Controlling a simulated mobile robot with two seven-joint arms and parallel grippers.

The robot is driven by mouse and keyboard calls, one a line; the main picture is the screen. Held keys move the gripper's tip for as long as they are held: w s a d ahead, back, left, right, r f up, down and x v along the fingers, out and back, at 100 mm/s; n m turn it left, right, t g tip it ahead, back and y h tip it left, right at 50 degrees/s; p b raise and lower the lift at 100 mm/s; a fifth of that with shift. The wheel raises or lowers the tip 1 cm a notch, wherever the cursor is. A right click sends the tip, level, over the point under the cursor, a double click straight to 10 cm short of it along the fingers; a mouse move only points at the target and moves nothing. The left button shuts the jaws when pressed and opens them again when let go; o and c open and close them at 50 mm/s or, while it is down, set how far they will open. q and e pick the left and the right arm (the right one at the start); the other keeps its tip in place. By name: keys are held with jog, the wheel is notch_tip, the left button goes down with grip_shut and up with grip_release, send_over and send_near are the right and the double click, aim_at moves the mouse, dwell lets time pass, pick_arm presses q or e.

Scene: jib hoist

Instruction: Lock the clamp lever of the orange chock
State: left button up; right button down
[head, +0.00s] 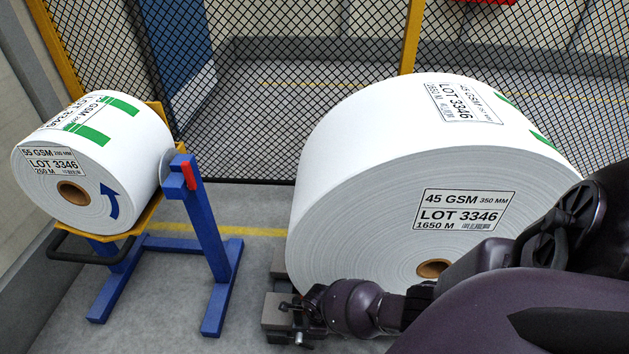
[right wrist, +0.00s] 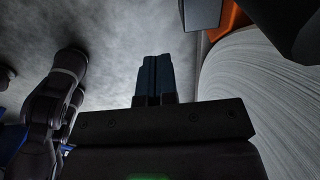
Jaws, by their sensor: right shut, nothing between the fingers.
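A piece of orange chock (right wrist: 229,18) shows at the top of the right wrist view, close against the side of the large white roll (right wrist: 262,95). A grey block (right wrist: 202,14) sits to its left. My right gripper (right wrist: 155,62) is shut and empty, with its fingers together over the grey floor. In that picture it lies to the left of and below the orange part, apart from it. I cannot make out the clamp lever for sure. In the head view, my right arm crosses in front of the large roll (head: 365,170) and hides the orange chock. My left gripper is not in view.
A smaller white roll (head: 115,150) rests on a blue stand (head: 218,250) at the left. A mesh fence (head: 270,60) closes the back. Floor (head: 170,300) between the stand and large roll is clear.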

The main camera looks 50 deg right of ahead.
jog(key=shift+w+a+f+b, duration=0.25)
jog(key=shift+f+b, duration=0.95)
jog(key=shift+f, duration=0.75)
jog(key=shift+w+a+f+b, duration=0.2)
jog(key=shift+f+b, duration=1.05)
jog(key=shift+f, duration=0.7)
jog(key=shift+w+a+f+b, duration=0.25)
jog(key=shift+f+b, duration=0.95)
jog(key=shift+f, duration=0.75)
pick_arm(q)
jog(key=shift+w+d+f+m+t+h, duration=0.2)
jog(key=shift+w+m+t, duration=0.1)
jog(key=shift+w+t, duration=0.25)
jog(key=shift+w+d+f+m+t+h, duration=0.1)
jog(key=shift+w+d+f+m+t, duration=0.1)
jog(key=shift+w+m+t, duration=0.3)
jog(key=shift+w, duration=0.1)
pick_arm(e)
jog(key=shift+w, duration=0.1)
